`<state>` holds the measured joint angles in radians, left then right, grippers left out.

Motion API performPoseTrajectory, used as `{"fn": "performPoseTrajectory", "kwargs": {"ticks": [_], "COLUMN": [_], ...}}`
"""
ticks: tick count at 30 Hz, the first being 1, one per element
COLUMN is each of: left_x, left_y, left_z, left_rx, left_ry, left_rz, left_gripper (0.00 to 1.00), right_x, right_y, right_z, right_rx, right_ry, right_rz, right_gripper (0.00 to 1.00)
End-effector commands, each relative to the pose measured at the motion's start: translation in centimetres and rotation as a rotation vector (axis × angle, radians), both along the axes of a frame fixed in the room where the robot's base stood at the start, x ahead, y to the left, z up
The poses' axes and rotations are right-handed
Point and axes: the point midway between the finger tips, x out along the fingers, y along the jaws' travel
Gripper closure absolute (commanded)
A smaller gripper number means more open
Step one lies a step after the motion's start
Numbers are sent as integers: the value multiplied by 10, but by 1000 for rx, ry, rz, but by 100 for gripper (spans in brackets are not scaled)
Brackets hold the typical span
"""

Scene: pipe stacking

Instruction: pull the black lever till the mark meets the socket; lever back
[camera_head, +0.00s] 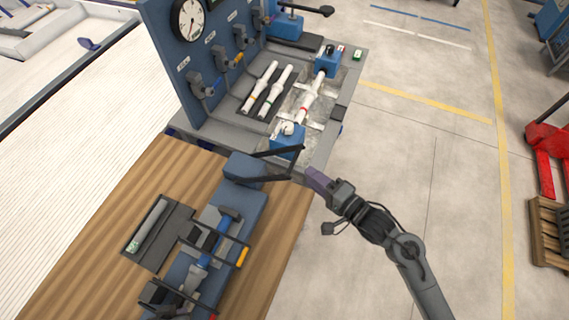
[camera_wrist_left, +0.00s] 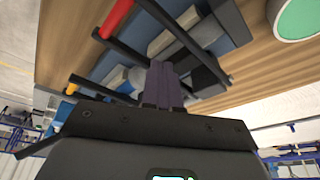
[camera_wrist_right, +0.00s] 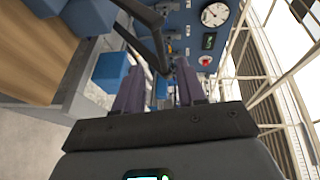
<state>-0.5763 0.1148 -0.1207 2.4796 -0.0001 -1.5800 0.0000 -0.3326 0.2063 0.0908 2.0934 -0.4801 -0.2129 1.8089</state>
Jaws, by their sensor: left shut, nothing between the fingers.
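A black lever (camera_head: 270,153) with two bars joined by a crossbar stands out from a blue block on the near end of the blue machine base. It also shows in the right wrist view (camera_wrist_right: 145,40). My right gripper (camera_head: 314,178) is just right of the crossbar; its purple fingers are apart in the right wrist view (camera_wrist_right: 160,90), with the lever ahead of the gap. I cannot tell whether they touch it. My left gripper (camera_wrist_left: 162,80) is shut and empty, over the bench-top machine. A white pipe (camera_head: 312,98) with a red mark (camera_head: 304,115) lies toward a blue socket block (camera_head: 287,140).
Two white pipes (camera_head: 271,100) lie in a dark tray beside it. A blue panel (camera_head: 190,55) with a gauge and valves stands behind. A wooden bench (camera_head: 120,205) carries another clamp fixture (camera_head: 240,210) with black bars. Open floor lies to the right.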

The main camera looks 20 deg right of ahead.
Motion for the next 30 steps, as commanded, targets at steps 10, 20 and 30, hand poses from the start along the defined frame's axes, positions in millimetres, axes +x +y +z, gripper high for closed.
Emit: {"fn": "performPoseTrajectory", "kwargs": {"ticks": [10, 20, 30], "left_x": [-1, -1, -1], "left_y": [2, 3, 2], "left_z": [-2, -5, -5], "left_rx": [6, 11, 6], "left_ry": [0, 1, 3], "left_rz": [-3, -6, -2], "left_gripper": [100, 100, 100], "right_x": [47, 83, 91], "right_y": [22, 39, 43], "right_z": [-6, -12, -13], "right_rx": [1, 1, 0], "right_ry": [0, 0, 1], "right_rz": [0, 0, 0], "right_gripper": [60, 60, 60]}}
